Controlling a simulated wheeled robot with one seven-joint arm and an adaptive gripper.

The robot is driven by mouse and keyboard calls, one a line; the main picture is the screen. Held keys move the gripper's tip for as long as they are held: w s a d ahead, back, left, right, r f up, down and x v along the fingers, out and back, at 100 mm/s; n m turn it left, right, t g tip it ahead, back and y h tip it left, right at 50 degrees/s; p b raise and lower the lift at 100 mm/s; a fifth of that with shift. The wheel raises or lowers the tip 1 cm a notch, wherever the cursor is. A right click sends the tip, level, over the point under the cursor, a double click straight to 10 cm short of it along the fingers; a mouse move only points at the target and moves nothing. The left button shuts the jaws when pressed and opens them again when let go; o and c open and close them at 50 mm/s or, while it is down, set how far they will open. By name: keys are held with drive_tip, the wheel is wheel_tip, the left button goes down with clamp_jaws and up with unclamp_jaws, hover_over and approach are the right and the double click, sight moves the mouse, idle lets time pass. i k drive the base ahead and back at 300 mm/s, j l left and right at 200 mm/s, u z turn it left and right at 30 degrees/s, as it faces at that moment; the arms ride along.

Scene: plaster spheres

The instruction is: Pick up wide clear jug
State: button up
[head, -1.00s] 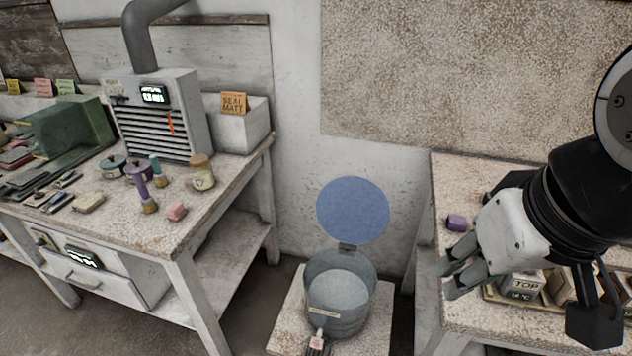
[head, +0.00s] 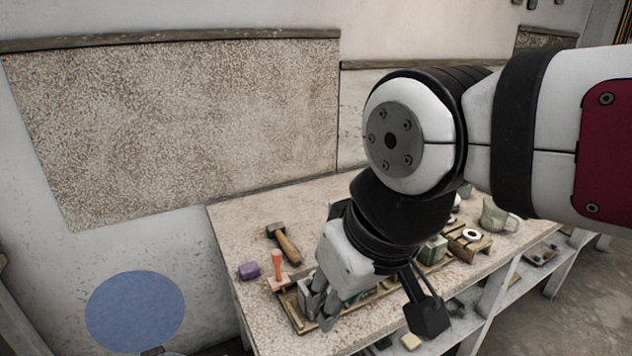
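A grey-green, jug-like vessel with a handle (head: 497,216) stands toward the right part of the workbench in the head view, partly behind my arm. It is the only jug shape I can make out, and I cannot tell whether it is clear. My gripper (head: 317,311) points down over the near left part of the bench, well to the left of this vessel. Its two fingers show close together, and I cannot tell how far apart they are. I see nothing held between them.
The workbench (head: 236,222) carries a hammer (head: 284,243), a purple block (head: 249,271), an orange-handled tool (head: 277,266) and a wooden tray (head: 292,312) below my gripper. A wooden stand (head: 468,246) is left of the vessel. A blue disc (head: 134,311) is at lower left.

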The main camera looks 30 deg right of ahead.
sight(492, 219)
drive_tip(key=z, duration=1.65)
drive_tip(key=u, duration=2.35)
drive_tip(key=z, duration=2.4)
drive_tip(key=i+j+z, duration=0.1)
drive_tip(key=i, duration=0.2)
drive_tip(key=i+j+z, duration=0.1)
drive_tip(key=i+j, duration=0.05)
drive_tip(key=i, duration=0.1)
